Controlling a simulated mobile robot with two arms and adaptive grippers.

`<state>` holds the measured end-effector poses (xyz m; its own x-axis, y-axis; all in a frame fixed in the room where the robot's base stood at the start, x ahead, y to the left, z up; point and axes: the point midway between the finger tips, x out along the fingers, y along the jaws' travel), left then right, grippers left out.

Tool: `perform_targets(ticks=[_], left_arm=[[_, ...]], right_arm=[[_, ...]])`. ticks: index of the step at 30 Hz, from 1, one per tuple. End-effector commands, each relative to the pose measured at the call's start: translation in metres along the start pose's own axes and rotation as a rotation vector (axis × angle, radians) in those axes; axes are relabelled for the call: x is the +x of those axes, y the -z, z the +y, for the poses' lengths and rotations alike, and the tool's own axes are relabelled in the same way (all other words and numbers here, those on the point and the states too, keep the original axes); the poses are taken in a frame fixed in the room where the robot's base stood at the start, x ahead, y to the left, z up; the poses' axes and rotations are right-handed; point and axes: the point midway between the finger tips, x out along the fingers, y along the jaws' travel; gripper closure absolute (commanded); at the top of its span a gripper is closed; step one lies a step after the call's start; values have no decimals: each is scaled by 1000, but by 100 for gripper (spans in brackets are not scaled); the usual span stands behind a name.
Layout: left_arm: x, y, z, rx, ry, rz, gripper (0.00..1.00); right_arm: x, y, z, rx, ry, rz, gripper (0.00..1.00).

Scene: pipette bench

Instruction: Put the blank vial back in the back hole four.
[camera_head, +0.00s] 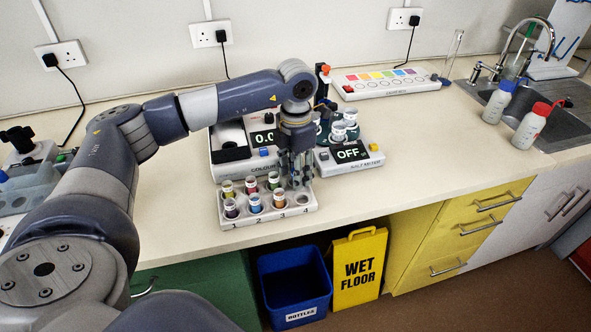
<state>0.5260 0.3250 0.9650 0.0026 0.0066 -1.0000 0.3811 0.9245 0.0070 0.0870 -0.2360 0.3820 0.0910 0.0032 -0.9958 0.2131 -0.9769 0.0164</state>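A pale vial rack (265,217) stands on the bench, numbered 1 to 4 along its front. Capped vials fill front and back places one to three. Front hole four (303,199) looks empty. My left gripper (297,183) points straight down over the rack's right end, at the back of column four. Its dark fingers hide back hole four, and I cannot make out whether the blank vial is between them or whether they are open. My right gripper is not in view.
A colour meter (229,150) stands behind the rack, close to my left gripper. Two wash bottles (531,127) stand by the sink. Bench right of the rack is clear.

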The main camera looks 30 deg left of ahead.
Motion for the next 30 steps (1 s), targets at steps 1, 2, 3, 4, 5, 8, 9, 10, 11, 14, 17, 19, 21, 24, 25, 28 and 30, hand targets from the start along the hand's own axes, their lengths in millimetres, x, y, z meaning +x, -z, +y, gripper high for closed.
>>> perform_targets(ticks=[1,2,3,4,5,8,9,10,11,14,17,19,21,24,25,28,30], left_arm=[[0,0,0,0,0,0,60],[0,0,0,0,0,0,60],[-2,0,0,0,0,0,60],[-3,0,0,0,0,0,60],[-5,0,0,0,0,0,60],[-13,-1,0,0,0,-3,60],[-20,-2,0,0,-1,-5,60],[-26,-2,0,0,-2,-6,60],[-32,-1,0,0,-2,-6,60],[-56,-2,0,1,-2,-6,60],[-78,-1,0,1,-1,-6,60],[-92,-1,0,1,-1,-5,60],[-104,-1,0,1,0,-4,60],[-117,-1,0,1,-1,-2,60],[-120,-1,0,1,-1,-2,60],[-125,0,0,0,0,0,60],[-127,0,0,0,0,1,60]], right_arm=[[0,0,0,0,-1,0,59],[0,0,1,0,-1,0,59],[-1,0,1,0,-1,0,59],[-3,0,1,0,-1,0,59],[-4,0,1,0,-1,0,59],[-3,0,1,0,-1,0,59],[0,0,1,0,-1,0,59],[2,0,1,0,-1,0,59],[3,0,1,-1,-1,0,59],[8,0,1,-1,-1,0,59],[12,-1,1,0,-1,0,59],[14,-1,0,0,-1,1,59],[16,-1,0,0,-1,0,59],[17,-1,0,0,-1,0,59],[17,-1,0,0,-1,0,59],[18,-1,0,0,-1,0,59],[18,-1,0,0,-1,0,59]])
